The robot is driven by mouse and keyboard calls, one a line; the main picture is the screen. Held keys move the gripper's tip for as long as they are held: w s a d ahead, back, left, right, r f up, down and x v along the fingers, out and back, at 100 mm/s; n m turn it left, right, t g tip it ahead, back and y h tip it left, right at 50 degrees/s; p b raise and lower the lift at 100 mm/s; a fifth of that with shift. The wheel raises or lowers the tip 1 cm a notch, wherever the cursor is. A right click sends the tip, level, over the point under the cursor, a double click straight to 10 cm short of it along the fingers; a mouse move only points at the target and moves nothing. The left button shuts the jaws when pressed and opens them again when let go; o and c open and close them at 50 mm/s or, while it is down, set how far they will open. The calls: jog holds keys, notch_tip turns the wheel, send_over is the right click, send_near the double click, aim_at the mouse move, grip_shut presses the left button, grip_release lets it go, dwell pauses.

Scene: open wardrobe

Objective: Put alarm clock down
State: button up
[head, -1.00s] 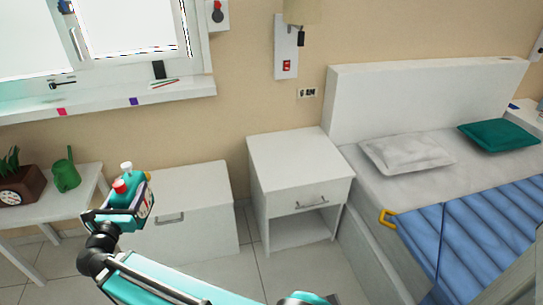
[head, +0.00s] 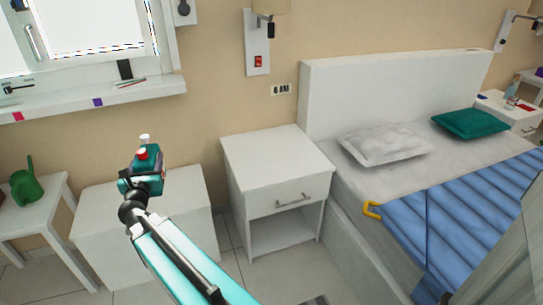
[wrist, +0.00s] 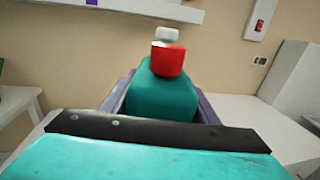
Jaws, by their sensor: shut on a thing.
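The alarm clock (wrist: 150,95) is a teal block with a red and white knob on top. My gripper (head: 142,180) is shut on it and holds it up in the air, in front of the low white chest in the head view. The clock's dial is turned away from view. In the wrist view the clock sits between the dark jaws, with its knob upward. The clock also shows small in the head view (head: 150,162), at the end of my arm.
A white nightstand (head: 265,160) with a bare top stands right of my gripper. The low white chest (head: 95,225) is behind my arm. A green watering can (head: 24,186) stands on a white table (head: 50,195) at left. A bed with pillows (head: 385,146) is at right.

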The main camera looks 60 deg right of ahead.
jog(key=s+d+f+b, duration=0.1)
jog(key=s+d+b, duration=0.2)
jog(key=d, duration=0.5)
jog(key=s+d+y+b, duration=0.1)
jog(key=s+d+b, duration=0.2)
jog(key=d, duration=0.6)
jog(key=s+d+f+n+t+b, duration=0.1)
jog(key=s+d+b, duration=0.2)
jog(key=d, duration=0.5)
jog(key=shift+d+f, duration=0.3)
jog(key=shift+s+d+f+b, duration=0.1)
jog(key=shift+s+d+b, duration=0.35)
jog(key=shift+d+b, duration=0.1)
jog(key=s+d+f+n+t+y+b, duration=0.1)
jog(key=s+d+f+b, duration=0.1)
jog(key=s+d+b, duration=0.5)
jog(key=shift+s+d+f+b, duration=0.2)
jog(key=shift+s+d+b, duration=0.15)
jog(key=shift+s+d, duration=3.8)
jog(key=v, duration=0.2)
jog(key=shift+s+a, duration=0.15)
jog(key=shift+a, duration=0.2)
jog(key=w+d+f+b, duration=0.1)
jog(key=w+d+b, duration=0.4)
jog(key=w+d, duration=0.4)
jog(key=shift+d+f, duration=0.25)
jog(key=shift+d, duration=1.8)
